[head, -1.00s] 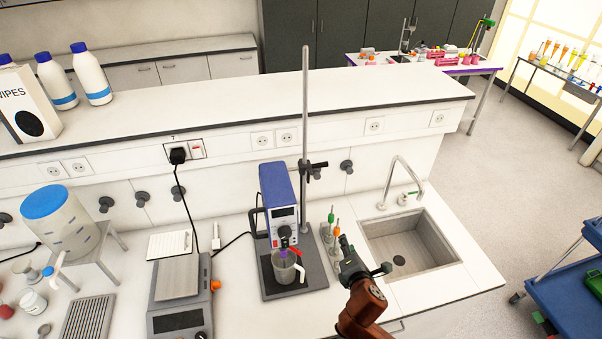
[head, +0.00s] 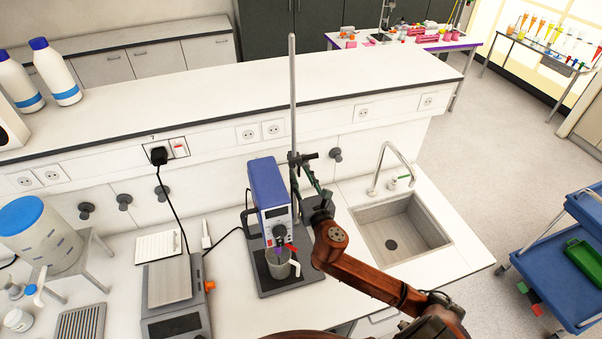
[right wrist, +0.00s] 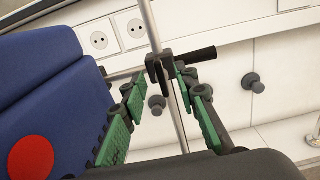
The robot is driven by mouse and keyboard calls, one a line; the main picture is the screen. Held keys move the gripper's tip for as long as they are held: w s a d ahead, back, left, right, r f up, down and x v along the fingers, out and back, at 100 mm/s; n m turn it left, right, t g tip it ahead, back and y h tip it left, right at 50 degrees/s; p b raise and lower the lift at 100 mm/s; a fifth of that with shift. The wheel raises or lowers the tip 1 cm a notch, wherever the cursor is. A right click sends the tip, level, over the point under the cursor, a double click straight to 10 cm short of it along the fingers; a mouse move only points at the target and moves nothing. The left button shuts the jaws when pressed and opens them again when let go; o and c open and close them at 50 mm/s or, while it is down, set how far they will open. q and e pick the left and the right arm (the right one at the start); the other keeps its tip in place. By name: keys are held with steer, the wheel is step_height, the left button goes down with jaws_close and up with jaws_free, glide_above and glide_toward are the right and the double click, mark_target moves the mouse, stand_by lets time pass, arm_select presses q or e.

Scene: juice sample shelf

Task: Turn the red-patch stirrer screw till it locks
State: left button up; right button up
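The blue stirrer (head: 268,190) hangs on an upright metal rod (head: 293,95) over its dark base. In the right wrist view its blue side (right wrist: 45,85) carries a round red patch (right wrist: 30,158). A black clamp with a dark screw handle (head: 308,156) sits on the rod behind the stirrer; the handle (right wrist: 195,58) points right in the right wrist view. My right gripper (head: 312,185) is open, its green-padded fingers (right wrist: 160,85) on either side of the rod just short of the clamp. I cannot tell whether they touch it. My left gripper is out of view.
A beaker (head: 281,264) stands under the stirrer. The sink (head: 395,225) and tap (head: 385,165) lie to the right. A balance (head: 172,290) and a stool with a blue-lidded container (head: 38,232) stand left. The wall ledge (head: 215,95) runs behind.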

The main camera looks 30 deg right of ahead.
steer(key=shift+w+d, duration=0.1)
steer(key=shift+w, duration=0.2)
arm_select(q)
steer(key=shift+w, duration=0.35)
arm_select(e)
jaws_close()
